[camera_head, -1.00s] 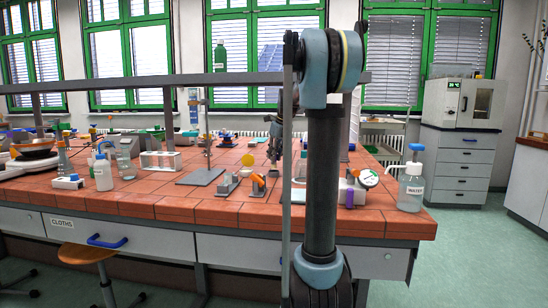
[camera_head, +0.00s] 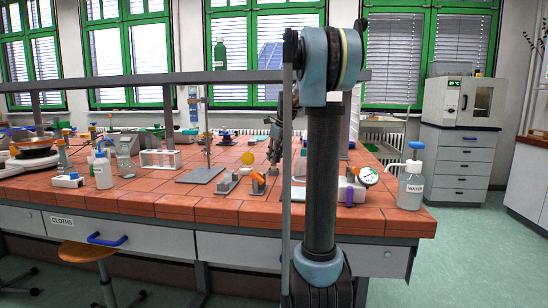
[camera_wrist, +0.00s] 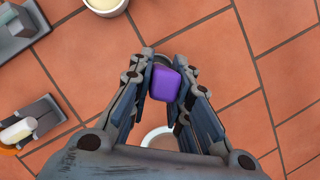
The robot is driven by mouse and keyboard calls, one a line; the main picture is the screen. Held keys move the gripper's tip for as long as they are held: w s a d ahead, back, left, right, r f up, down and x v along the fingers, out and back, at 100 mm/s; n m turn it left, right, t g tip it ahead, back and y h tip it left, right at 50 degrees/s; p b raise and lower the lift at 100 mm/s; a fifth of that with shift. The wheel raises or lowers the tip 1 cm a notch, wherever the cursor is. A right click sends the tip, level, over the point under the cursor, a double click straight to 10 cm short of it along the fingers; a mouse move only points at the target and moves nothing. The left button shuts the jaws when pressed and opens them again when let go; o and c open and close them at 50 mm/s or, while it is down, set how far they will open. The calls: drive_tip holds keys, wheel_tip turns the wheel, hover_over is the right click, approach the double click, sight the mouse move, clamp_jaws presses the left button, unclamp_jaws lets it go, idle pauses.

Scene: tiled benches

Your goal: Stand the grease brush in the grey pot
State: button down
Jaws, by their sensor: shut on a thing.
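My gripper (camera_wrist: 166,72) is shut on a purple block-like piece, which I take to be the handle of the grease brush (camera_wrist: 163,84). The wrist view looks down on its end, so its bristles are hidden. A round vessel with a pale grey rim (camera_wrist: 150,133) shows below and behind the brush, between the fingers. It is partly covered by the gripper; it may be the grey pot. I cannot tell whether the brush is over it or touches it. In the head view my gripper (camera_head: 274,150) is small and partly hidden behind my arm.
A cream-filled round bowl (camera_wrist: 104,4) stands at the wrist view's top edge. Grey fixtures, one holding a pale cylinder (camera_wrist: 18,131), lie to the left. Tiles right of the gripper are clear. A WATER bottle (camera_head: 411,187) stands at the bench's right front corner.

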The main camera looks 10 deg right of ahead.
drive_tip(key=shift+f, duration=0.7)
drive_tip(key=c, duration=1.4)
unclamp_jaws()
drive_tip(key=shift+r, duration=0.1)
drive_tip(key=v, duration=1.1)
drive_tip(key=shift+s+d+r, duration=0.1)
drive_tip(key=shift+r, duration=0.25)
